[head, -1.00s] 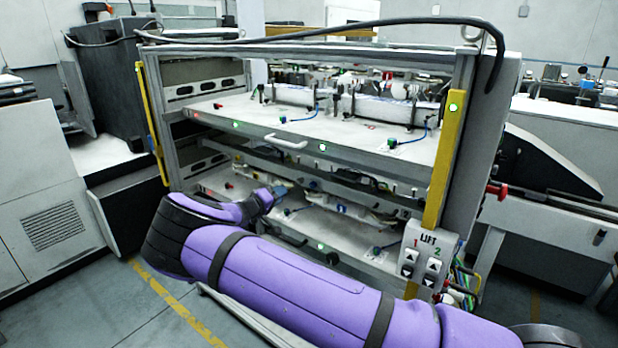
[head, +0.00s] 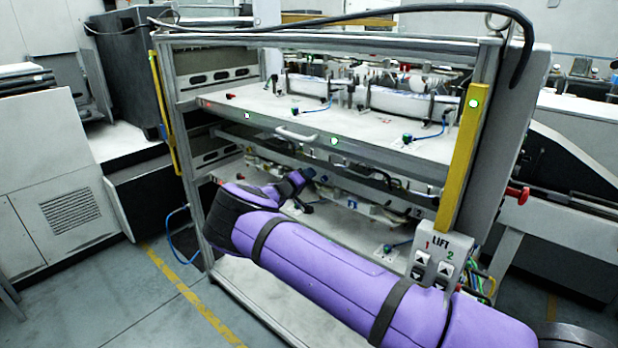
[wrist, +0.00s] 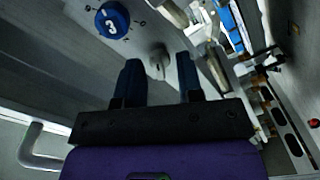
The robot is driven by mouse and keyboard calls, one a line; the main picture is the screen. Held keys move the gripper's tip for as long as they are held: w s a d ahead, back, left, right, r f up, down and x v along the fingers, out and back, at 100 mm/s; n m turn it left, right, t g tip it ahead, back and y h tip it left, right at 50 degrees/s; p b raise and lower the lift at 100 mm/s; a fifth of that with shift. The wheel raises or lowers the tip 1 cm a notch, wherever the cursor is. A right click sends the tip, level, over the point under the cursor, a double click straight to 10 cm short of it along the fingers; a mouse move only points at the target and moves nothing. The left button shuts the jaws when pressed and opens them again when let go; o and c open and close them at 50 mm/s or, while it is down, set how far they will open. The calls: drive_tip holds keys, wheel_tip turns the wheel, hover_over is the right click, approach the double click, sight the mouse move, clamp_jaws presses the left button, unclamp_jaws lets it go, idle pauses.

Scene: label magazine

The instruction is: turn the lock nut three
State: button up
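A round blue knob marked 3 (wrist: 112,19) shows at the top of the wrist view, on a pale panel with small marks around it. A small grey fitting (wrist: 158,62) sits below and right of it, seen between my fingers; I cannot tell whether it is the lock nut. My gripper (wrist: 160,75) has two dark blue fingers, spread apart with nothing held between them. The fingertips appear below the knob and apart from it. In the head view my gripper (head: 305,176) reaches into the lower level of the rack, and my purple arm hides part of that level.
The upper shelf (head: 240,100) with its front handle (head: 294,134) lies above my gripper. A yellow post (head: 460,160) and the LIFT switch panel (head: 437,262) stand at the right. A pale handle (wrist: 38,150) shows at lower left in the wrist view.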

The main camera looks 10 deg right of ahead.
drive_tip(key=shift+w+d, duration=0.25)
drive_tip(key=shift+d, duration=0.1)
drive_tip(key=shift+c, duration=0.2)
clamp_jaws()
drive_tip(key=n, duration=2.3)
drive_tip(key=shift+a+n, duration=0.1)
drive_tip(key=shift+n, duration=0.3)
